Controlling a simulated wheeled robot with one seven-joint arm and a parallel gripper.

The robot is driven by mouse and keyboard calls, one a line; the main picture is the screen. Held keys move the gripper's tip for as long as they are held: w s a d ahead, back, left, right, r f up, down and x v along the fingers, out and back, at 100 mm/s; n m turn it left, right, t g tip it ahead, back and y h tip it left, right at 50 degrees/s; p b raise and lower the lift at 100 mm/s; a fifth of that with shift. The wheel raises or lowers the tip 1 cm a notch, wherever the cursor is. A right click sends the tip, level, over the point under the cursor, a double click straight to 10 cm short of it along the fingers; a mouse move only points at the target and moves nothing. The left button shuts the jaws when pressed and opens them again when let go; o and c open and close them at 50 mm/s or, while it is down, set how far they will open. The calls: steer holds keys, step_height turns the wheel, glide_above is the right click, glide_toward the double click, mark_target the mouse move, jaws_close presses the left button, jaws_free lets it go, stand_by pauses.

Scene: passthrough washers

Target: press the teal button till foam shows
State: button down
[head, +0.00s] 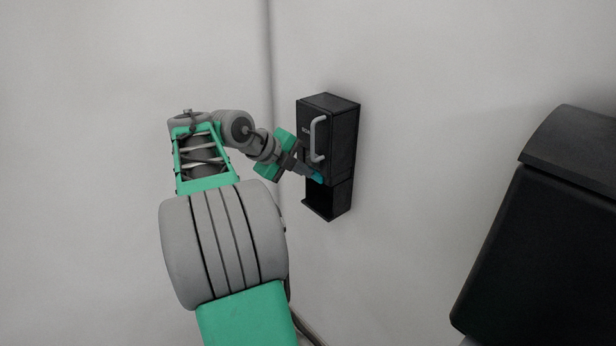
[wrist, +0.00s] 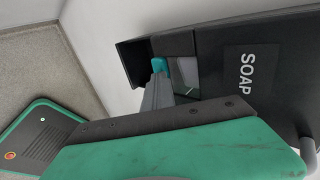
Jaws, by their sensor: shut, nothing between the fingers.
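A black soap dispenser (head: 341,130) is fixed to the wall, with a grey handle (head: 318,139) on its front and an open bay below. In the wrist view the dispenser (wrist: 216,55) carries the word SOAP. The teal button (head: 317,178) is low on its front, and it also shows in the wrist view (wrist: 160,65). My gripper (head: 309,173) is shut and empty, its fingertips right at the teal button. In the wrist view the fingertips (wrist: 157,80) overlap the button's edge; I cannot tell whether it is pressed in. No foam is visible.
A large black bin-like body (head: 550,240) stands at the lower right. The pale walls (head: 430,80) around the dispenser are bare. In the wrist view, a grey floor (wrist: 50,70) shows at the left, with a green and dark part (wrist: 38,135) low down.

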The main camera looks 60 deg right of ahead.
steer(key=shift+f, duration=0.15)
steer(key=a+f+p+v, duration=0.1)
steer(key=p+v, duration=0.1)
steer(key=v, duration=1.1)
steer(key=shift+w+a+f, duration=0.3)
steer(key=shift+w+f, duration=0.05)
